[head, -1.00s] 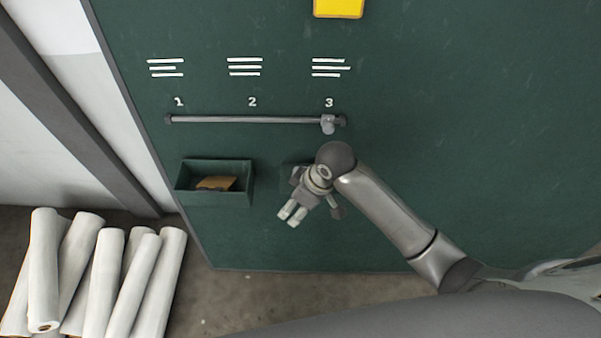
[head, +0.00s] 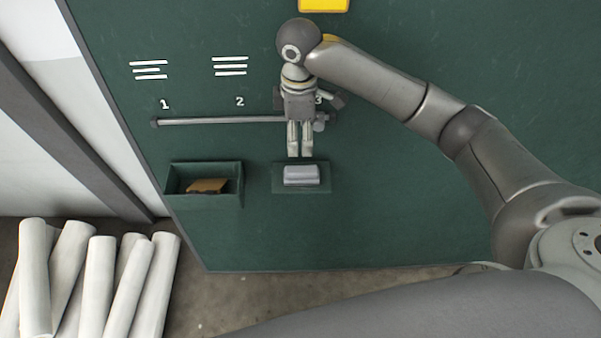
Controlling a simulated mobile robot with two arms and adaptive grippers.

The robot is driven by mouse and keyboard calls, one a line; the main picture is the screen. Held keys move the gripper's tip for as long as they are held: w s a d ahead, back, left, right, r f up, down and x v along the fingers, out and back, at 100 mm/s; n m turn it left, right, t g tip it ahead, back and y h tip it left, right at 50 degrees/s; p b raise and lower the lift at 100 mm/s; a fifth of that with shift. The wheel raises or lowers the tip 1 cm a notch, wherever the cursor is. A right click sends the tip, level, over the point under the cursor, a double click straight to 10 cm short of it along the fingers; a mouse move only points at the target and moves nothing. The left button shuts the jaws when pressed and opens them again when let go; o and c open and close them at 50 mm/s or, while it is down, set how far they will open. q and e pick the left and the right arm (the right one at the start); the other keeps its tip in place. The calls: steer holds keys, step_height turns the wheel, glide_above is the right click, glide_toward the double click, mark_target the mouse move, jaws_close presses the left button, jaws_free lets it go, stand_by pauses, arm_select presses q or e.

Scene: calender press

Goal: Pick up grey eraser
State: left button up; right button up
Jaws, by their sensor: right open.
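The grey eraser (head: 301,176) lies on a small green ledge (head: 318,188) on the green panel, in the lower middle of the head view. My right gripper (head: 300,155) is open and points down in the picture, its fingertips just above the eraser. It holds nothing. Whether the fingertips touch the eraser cannot be told. My right arm comes in from the right, and the gripper covers part of the slider rail. My left gripper is not in view.
A green open box (head: 236,199) with a brown piece (head: 207,186) in it is left of the ledge. A grey rail (head: 222,121) runs above, under the numbers. Several white rolls (head: 110,290) stand at lower left. The panel right of the ledge is clear.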

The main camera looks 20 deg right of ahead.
mark_target(299, 169)
step_height(299, 169, down, 15)
steer(key=shift+r+p, duration=0.15)
steer(key=shift+p, duration=0.3)
steer(key=c, duration=1.1)
steer(key=shift+r, duration=0.15)
steer(key=shift+r, duration=0.5)
steer(key=s+a+r+b, duration=0.1)
steer(key=s+a+r, duration=0.2)
steer(key=s+r, duration=0.9)
steer(key=shift+s+a, duration=0.4)
steer(key=shift+s, duration=0.35)
